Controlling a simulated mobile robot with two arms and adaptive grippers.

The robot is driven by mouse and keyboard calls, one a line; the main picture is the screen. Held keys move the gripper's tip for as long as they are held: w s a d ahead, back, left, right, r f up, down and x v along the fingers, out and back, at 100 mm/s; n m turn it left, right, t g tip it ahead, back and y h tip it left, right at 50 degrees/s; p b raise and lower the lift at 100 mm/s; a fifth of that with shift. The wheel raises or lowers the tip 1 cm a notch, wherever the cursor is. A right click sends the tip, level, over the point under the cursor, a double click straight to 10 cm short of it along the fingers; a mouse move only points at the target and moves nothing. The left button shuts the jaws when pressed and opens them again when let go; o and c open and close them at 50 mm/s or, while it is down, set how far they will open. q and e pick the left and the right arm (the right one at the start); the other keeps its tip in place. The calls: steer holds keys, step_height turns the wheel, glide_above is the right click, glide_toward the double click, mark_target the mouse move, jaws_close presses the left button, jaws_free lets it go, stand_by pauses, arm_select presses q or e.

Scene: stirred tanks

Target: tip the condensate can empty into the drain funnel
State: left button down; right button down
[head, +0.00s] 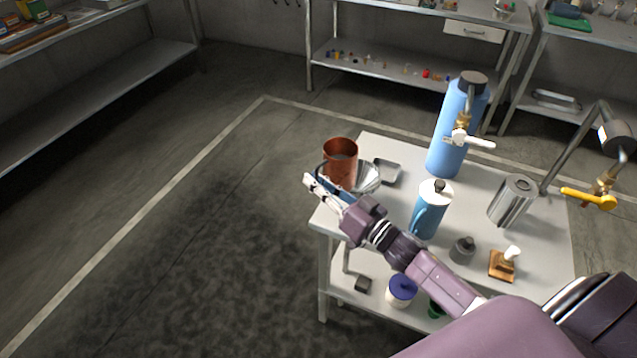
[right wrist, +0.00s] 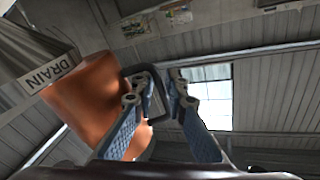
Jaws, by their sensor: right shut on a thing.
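The condensate can is a copper cup (head: 340,165) at the left back corner of the white table. In the head view it looks about upright, open end up, and its inside looks dark; I cannot tell what it holds. My right gripper (head: 328,190) is shut on the can's dark handle, which shows between the blue-grey fingers (right wrist: 165,110) in the right wrist view. There the copper wall (right wrist: 95,100) fills the left.
On the table (head: 470,265) stand a blue flask (head: 428,212), a tall blue cylinder (head: 452,135), a steel canister (head: 512,202), a small metal tray (head: 388,171) and a dark weight (head: 462,249). A yellow-handled valve (head: 590,199) overhangs the right side. The floor left is clear.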

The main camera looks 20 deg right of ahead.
mark_target(321, 163)
steer(key=shift+d+r+m+t+h+p, duration=0.2)
steer(key=shift+r+m, duration=0.4)
steer(key=shift+m, duration=0.65)
steer(key=shift+a+r+m+t+h+p, duration=0.1)
steer(key=shift+r+m+t+h+p, duration=0.15)
steer(key=shift+r+m, duration=0.75)
steer(key=shift+d+r+m+t+h+p, duration=0.15)
steer(key=shift+r+m+p, duration=0.15)
steer(key=shift+m, duration=1.25)
steer(key=shift+w+d+r+m, duration=0.15)
steer(key=shift+d+r+m, duration=0.3)
steer(key=shift+m, duration=0.25)
steer(key=shift+w+d+r+m+p, duration=0.15)
steer(key=shift+r+m+p, duration=0.05)
steer(key=shift+r+m, duration=0.25)
steer(key=shift+w+d+r+m+p, duration=0.1)
steer(key=shift+d+r+m+p, duration=0.1)
steer(key=shift+r+m, duration=0.25)
steer(key=shift+d+r+m+t+h, duration=0.3)
steer(key=shift+d+r+m+h, duration=0.1)
steer(key=shift+m, duration=0.1)
steer(key=shift+w+d+r+m+h+p, duration=0.25)
steer(key=shift+d+r+m+h+p, duration=0.4)
steer(key=shift+d+m+p, duration=0.8)
steer(key=shift+w+d+r+m+h+p, duration=0.3)
steer(key=shift+d+r+m+p, duration=0.8)
steer(key=shift+m, duration=0.8)
steer(key=shift+w+d+r+m+h+p, duration=0.25)
steer(key=shift+d+r+m+h+p, duration=0.35)
steer(key=shift+d+m, duration=1)
